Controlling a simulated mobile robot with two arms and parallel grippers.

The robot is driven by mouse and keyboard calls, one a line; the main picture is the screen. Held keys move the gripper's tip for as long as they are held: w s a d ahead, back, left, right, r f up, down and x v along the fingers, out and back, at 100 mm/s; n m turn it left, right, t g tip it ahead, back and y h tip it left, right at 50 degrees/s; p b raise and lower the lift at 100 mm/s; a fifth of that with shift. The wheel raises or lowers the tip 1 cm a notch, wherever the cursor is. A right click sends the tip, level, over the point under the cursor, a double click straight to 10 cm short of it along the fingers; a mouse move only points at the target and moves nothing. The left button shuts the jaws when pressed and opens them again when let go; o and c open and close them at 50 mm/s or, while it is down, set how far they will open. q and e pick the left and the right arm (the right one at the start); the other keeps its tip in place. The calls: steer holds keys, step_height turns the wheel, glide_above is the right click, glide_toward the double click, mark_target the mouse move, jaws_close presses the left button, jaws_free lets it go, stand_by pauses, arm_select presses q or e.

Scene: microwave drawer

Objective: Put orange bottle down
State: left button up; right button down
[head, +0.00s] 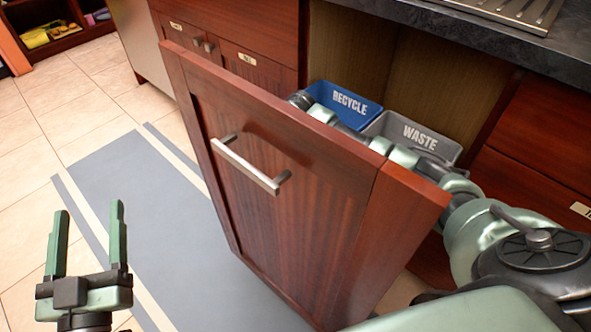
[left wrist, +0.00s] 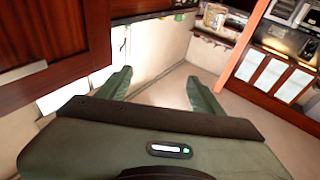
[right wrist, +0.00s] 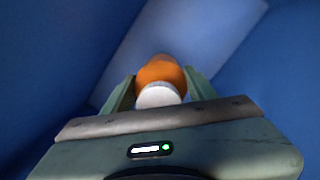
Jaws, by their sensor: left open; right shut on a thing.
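The orange bottle (right wrist: 161,78), with a white end toward the camera, is between the fingers of my right gripper (right wrist: 161,84) in the right wrist view. The gripper is shut on it. Blue walls surround them, so the bottle is inside the blue recycle bin (head: 345,103). I cannot tell whether the bottle touches the bin's bottom. In the head view my right arm reaches behind the drawer front, and its gripper and the bottle are hidden. My left gripper (head: 88,245) is open and empty at the lower left, also seen in the left wrist view (left wrist: 158,88).
The pulled-out drawer front (head: 290,190) with a metal handle (head: 248,165) stands between my arms. The grey waste bin (head: 415,132) is beside the blue one. A dark countertop (head: 470,35) overhangs at the right. The floor at left is clear, with a grey mat (head: 150,220).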

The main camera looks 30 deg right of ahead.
arm_select(q)
steer(key=shift+r, duration=0.1)
arm_select(e)
steer(key=shift+c, duration=2.3)
jaws_free()
steer(key=shift+f, duration=0.1)
